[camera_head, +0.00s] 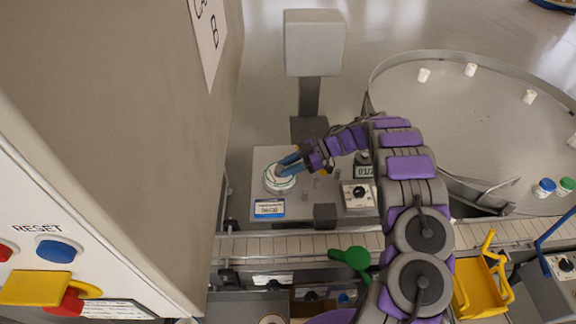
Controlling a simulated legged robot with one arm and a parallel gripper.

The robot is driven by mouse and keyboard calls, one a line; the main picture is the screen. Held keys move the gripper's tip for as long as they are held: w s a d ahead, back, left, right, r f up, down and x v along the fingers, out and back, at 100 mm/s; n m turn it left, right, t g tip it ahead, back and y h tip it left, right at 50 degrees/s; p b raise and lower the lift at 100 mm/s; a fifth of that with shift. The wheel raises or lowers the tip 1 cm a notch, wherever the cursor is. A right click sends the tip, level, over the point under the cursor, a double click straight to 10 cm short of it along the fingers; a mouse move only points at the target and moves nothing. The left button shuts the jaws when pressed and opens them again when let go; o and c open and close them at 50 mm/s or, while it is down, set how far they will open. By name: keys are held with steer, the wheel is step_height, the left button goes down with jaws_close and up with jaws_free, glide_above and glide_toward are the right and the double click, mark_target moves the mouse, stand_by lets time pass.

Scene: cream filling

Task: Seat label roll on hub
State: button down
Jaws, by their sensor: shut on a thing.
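My arm reaches up and left across the conveyor to a light grey plate. My gripper (286,167), with blue fingers, is at the left part of this plate. It is shut on a pale round thing that looks like the label roll (279,182), white with a greenish rim. The roll sits at or just above the plate. The fingers cover part of its top. The hub under it is hidden, so I cannot tell whether the roll is seated on it.
A grey box on a post (314,42) stands behind the plate. A dial unit (358,195) and small pegs are right of the roll. The conveyor (290,245) runs in front, with a green paddle (350,260). A large cabinet wall (120,130) stands close on the left.

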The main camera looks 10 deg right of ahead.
steer(key=c, duration=0.7)
jaws_free()
